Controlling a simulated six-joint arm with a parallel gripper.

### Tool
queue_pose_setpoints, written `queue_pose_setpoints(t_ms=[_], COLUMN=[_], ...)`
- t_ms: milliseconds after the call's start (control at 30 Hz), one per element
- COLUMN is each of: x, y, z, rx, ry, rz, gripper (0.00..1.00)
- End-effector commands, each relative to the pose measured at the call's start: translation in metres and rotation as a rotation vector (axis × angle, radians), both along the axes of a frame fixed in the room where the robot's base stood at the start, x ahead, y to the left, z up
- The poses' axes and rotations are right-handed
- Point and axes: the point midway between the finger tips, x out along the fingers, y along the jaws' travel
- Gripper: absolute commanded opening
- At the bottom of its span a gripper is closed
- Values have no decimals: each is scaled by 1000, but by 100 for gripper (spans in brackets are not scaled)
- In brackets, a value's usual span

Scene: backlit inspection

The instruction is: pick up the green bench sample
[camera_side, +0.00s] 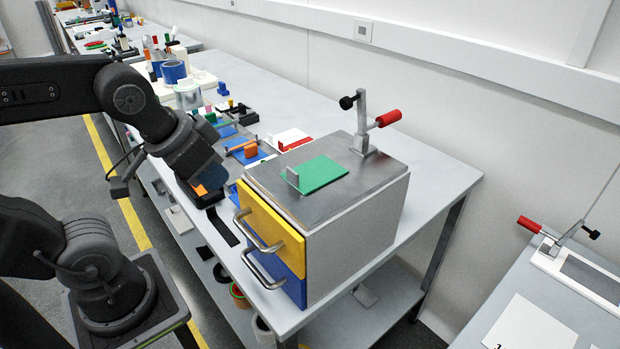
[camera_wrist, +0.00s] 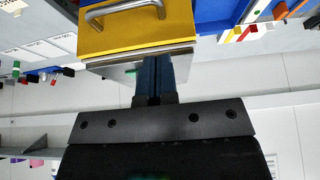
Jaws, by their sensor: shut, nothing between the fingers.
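A flat green plate (camera_side: 322,174) lies on the grey metal top of a drawer cabinet in the side view. It is the largest green thing near my arm, but I cannot tell for sure that it is the sample. A small grey upright tab stands at its left edge. My gripper (camera_wrist: 154,75) shows in the wrist view with its blue fingers shut and empty, in front of the cabinet. In the side view my wrist is left of the cabinet, apart from the plate, and the fingertips are hard to make out.
The cabinet has a yellow drawer (camera_side: 270,233) above a blue drawer (camera_side: 293,285), both with metal handles. A red-handled clamp (camera_side: 372,122) stands at the back of its top. Cluttered blocks and a blue tape roll (camera_side: 174,72) lie further back along the bench.

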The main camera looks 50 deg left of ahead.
Motion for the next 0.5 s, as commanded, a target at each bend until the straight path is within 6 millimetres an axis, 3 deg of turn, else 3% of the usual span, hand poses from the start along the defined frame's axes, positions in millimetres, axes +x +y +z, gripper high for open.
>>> queue_pose_setpoints(t_ms=[500], x=[0], y=[0], z=[0], rx=[1], ry=[1], rz=[-2], gripper=[2])
